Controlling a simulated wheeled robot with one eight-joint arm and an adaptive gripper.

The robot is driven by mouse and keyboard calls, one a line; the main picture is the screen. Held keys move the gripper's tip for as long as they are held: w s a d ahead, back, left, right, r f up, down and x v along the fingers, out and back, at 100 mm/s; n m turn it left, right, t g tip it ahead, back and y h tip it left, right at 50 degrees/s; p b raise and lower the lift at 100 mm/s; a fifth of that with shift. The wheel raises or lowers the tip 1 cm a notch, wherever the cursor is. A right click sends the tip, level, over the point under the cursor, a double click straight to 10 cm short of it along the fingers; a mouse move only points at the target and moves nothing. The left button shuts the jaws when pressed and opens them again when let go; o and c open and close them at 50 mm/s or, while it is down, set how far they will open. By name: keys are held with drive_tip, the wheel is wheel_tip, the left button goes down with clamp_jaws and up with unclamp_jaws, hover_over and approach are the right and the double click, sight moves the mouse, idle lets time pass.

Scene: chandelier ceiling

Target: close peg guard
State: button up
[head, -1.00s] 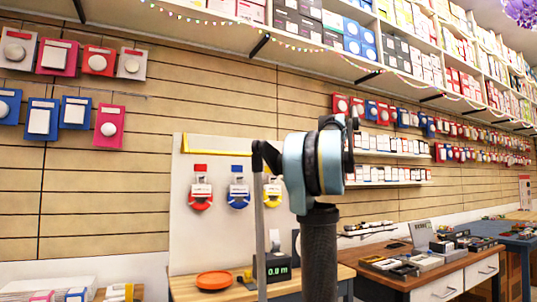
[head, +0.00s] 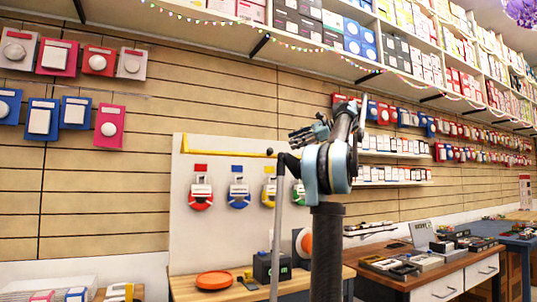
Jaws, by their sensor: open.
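A white pegboard panel (head: 228,225) stands at the back of the workbench. A yellow bar (head: 225,152), which looks like the peg guard, runs level along its top, with a short upright piece at its left end and a dark tip at its right. Below it hang a red (head: 201,188), a blue (head: 238,188), a yellow (head: 269,187) and a partly hidden green-marked item (head: 298,193). My gripper (head: 301,134) is open and empty, pointing left, up and right of the bar's right end in the picture. Its distance in depth is hard to tell.
The wooden bench below holds an orange-red dish (head: 214,280) and a dark box (head: 270,266). A desk at right carries several small devices and a laptop-like screen (head: 421,233). Packaged goods hang on the slatted wall at left and right.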

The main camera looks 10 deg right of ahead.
sight(271, 149)
drive_tip(key=x, duration=1.2)
drive_tip(key=shift+w+a+f, duration=0.1)
drive_tip(key=shift+a+f, duration=0.05)
drive_tip(key=shift+a, duration=0.2)
clamp_jaws()
